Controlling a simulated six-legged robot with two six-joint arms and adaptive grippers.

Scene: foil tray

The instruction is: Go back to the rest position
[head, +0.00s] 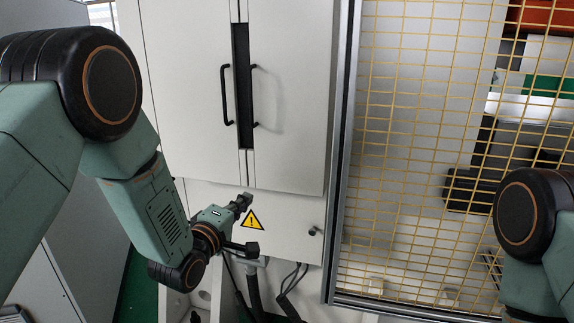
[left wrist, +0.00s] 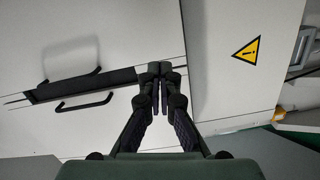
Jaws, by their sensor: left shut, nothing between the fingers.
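My left gripper (head: 242,201) is in front of the lower part of a white cabinet (head: 290,100), near a yellow warning triangle (head: 252,219). In the left wrist view my left gripper (left wrist: 160,76) has its fingers together with nothing between them. The cabinet's pale front lies beyond the fingertips, and I cannot tell the exact gap. Part of my right arm shows at the right edge of the head view, but its gripper is out of view. No foil tray shows in either view.
Two black door handles (head: 226,95) (head: 254,96) stick out from the cabinet. A yellow wire mesh panel (head: 420,120) in a grey frame stands to the right. Dark cables (head: 290,285) hang below the cabinet. The warning triangle also shows in the left wrist view (left wrist: 246,50).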

